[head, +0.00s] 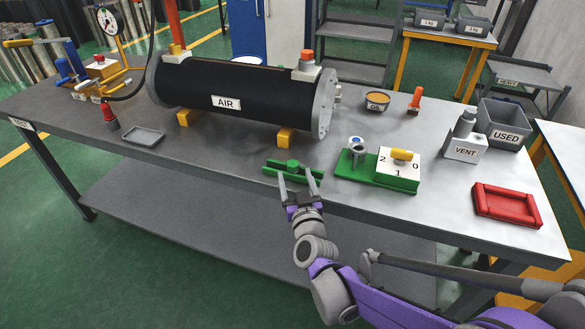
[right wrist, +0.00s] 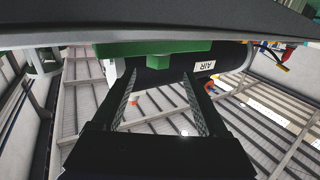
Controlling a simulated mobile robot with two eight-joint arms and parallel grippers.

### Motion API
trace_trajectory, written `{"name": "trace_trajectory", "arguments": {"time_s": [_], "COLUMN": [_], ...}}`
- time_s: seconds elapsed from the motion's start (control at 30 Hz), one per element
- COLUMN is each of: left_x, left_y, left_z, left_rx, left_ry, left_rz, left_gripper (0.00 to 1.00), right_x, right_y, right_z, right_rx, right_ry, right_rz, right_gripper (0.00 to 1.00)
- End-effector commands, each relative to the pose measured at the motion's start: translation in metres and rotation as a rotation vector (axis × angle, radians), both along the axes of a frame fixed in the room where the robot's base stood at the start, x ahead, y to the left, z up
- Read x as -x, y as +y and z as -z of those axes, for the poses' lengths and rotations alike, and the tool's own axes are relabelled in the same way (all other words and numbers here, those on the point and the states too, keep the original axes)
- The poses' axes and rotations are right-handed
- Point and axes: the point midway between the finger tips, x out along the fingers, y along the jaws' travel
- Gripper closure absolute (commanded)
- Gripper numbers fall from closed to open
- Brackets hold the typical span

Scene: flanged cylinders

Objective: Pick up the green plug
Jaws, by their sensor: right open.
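The green plug (head: 293,165) is a short round piece on a flat green strip (head: 272,169) near the table's front edge, in front of the black AIR cylinder. My right gripper (head: 296,176) reaches in from the front with its two fingers spread, one toward each side of the plug. In the right wrist view, the open fingers (right wrist: 160,76) point toward a green block (right wrist: 176,61) beneath a wider green piece (right wrist: 150,48); nothing is between them. Whether the fingers touch the green piece cannot be told. My left gripper is not in view.
The black AIR cylinder (head: 226,90) lies on yellow supports behind the plug. A green base with a white 2-1-0 box (head: 398,166) stands to the right. Farther right are a VENT block (head: 465,150), a USED bin (head: 504,125) and a red tray (head: 507,219). A grey tray (head: 143,137) lies left.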

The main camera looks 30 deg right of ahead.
Motion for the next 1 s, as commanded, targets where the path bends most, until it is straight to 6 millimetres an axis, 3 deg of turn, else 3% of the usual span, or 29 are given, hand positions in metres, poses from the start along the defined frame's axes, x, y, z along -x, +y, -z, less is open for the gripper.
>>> {"name": "trace_trajectory", "arguments": {"time_s": [0.4,0.7,1.0], "left_x": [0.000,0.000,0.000], "left_y": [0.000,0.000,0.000], "left_z": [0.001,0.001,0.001], "left_rx": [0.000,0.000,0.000], "left_ry": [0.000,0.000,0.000], "left_rz": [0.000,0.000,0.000], "left_gripper": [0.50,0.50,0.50], "right_x": [-0.046,-0.049,-0.049], "right_y": [-0.021,-0.022,-0.021], "right_z": [0.000,0.000,0.000], "right_rx": [0.002,0.000,0.000], "right_ry": [0.002,0.001,0.001], "right_rz": [-0.001,-0.002,-0.002], "right_gripper": [0.24,0.26,0.80]}}
